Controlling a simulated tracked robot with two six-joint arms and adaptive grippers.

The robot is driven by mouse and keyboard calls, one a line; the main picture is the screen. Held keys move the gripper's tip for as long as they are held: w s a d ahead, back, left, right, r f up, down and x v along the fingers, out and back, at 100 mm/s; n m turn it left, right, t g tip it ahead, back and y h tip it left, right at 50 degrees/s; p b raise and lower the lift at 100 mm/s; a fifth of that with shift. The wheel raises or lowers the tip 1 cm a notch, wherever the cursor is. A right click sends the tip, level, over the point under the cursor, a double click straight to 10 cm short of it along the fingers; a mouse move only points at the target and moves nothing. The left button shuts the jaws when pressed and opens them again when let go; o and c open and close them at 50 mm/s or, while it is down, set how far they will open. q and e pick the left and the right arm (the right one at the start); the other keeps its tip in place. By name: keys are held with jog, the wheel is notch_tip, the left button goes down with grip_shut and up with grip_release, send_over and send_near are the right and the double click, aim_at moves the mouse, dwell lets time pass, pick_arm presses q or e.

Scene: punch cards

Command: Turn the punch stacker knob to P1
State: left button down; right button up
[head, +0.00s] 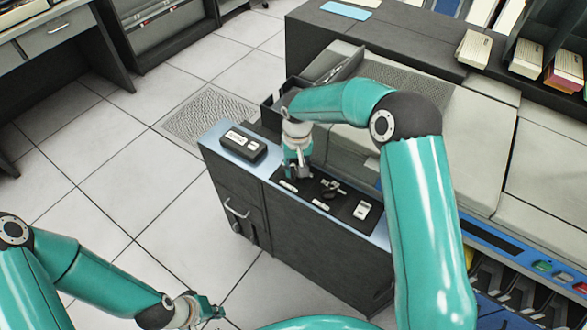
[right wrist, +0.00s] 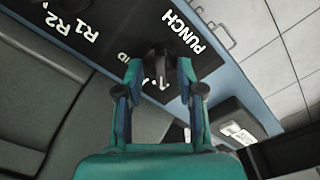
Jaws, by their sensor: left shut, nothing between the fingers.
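A black control panel (head: 345,208) with small knobs and white labels is set in the top of the grey and blue cabinet. My right gripper (head: 298,172) is over the panel's left part, pointing down. In the right wrist view its fingers (right wrist: 160,70) are apart, one on each side of a dark knob (right wrist: 157,58). The knob stands beside the white word PUNCH; a pale pointer-like mark shows below it. Nearby lettering is partly hidden, so the knob's setting cannot be read. My left gripper (head: 208,310) is shut and empty, low at the bottom left, away from the cabinet.
Another dark knob (head: 332,188) and a white switch (head: 362,210) are on the panel to the right. A black box (head: 243,146) lies on the cabinet's left end. Tiled floor is clear at left.

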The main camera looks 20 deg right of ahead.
aim_at(296, 171)
jog(key=shift+s, duration=0.1)
notch_tip(296, 171, up, 12)
dwell(0.6)
jog(key=shift+a+f, duration=0.1)
jog(key=shift+f, duration=0.05)
